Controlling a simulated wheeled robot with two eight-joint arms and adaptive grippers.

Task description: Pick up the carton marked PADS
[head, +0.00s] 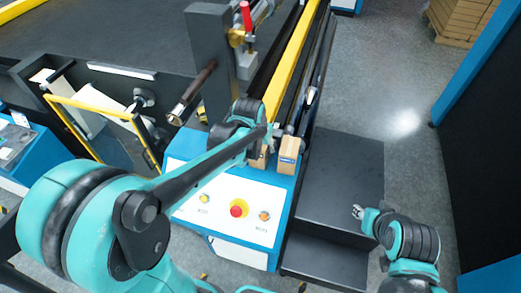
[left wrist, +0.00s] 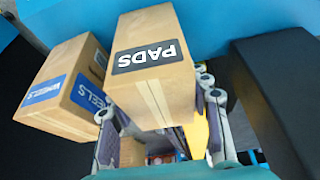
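The PADS carton (left wrist: 152,85) is a brown box with a black label whose white letters appear upside down in the left wrist view. My left gripper (left wrist: 160,112) is open, with one finger on each side of this carton; whether either finger touches it is unclear. In the head view my left gripper (head: 268,143) is over the blue machine's front top, and a brown carton (head: 259,160) there is mostly hidden by it. My right gripper (head: 358,212) is open and empty, beside the dark step at the right.
The WHEELS carton (left wrist: 67,88), with blue labels, stands close beside the PADS carton; it also shows in the head view (head: 289,153). Another brown carton (left wrist: 132,152) shows between the fingers. A control panel (head: 232,208) with a red button lies in front. A black block (left wrist: 275,95) is at right.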

